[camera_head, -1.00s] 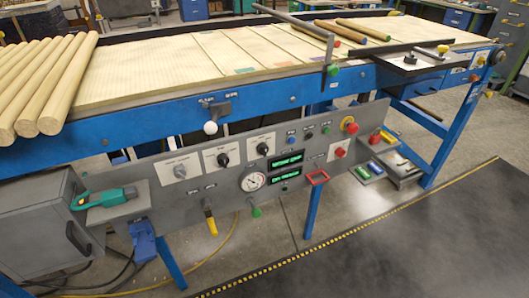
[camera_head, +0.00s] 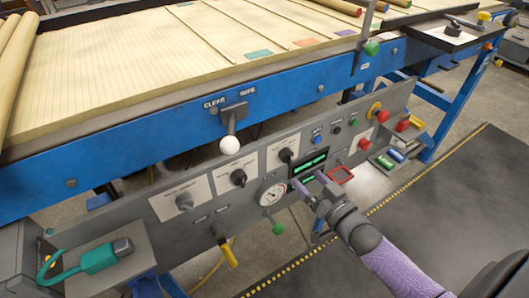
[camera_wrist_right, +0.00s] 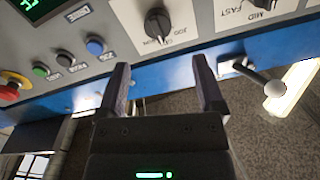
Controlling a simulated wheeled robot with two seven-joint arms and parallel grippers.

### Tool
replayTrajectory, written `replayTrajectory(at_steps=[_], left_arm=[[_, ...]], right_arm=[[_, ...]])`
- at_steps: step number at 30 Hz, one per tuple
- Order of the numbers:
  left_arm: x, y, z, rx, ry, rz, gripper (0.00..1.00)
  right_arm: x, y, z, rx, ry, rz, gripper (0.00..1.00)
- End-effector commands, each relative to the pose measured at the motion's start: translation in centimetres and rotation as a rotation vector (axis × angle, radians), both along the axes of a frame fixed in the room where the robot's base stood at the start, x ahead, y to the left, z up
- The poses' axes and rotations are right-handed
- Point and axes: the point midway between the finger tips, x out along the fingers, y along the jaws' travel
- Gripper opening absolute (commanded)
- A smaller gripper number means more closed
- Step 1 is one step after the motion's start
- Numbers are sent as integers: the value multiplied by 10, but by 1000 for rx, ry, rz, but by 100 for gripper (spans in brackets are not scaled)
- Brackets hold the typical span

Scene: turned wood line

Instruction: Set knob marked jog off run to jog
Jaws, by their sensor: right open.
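The knob marked jog off run (camera_head: 286,155) is a black dial on a white plate, left of and above the green-lit displays on the grey panel in the head view. In the right wrist view the knob (camera_wrist_right: 157,22) appears upside down at top centre, with "JOG" and "OFF" legible by it. Its exact pointer setting is hard to tell. My right gripper (camera_head: 309,188) is open and empty in front of the panel, low and right of the knob, overlapping the displays. Its fingers (camera_wrist_right: 164,85) point toward the panel, apart from the knob. My left gripper is not in view.
A white-ball lever (camera_head: 229,145) sticks out above. A round gauge (camera_head: 272,191), a red frame (camera_head: 341,175) and a red button (camera_head: 364,144) are nearby.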

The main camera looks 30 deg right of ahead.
Motion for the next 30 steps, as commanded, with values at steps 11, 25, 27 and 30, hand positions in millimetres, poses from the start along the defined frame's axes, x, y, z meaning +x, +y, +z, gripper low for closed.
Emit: replayTrajectory(at_steps=[11,25,27,30], left_arm=[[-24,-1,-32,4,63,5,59],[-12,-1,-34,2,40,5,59],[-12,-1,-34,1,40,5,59],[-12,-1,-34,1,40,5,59]], right_arm=[[77,6,-5,-2,5,-2,87],[84,7,-2,-3,7,-3,63],[84,6,-2,-3,7,-3,49],[84,6,-2,-3,7,-3,27]])
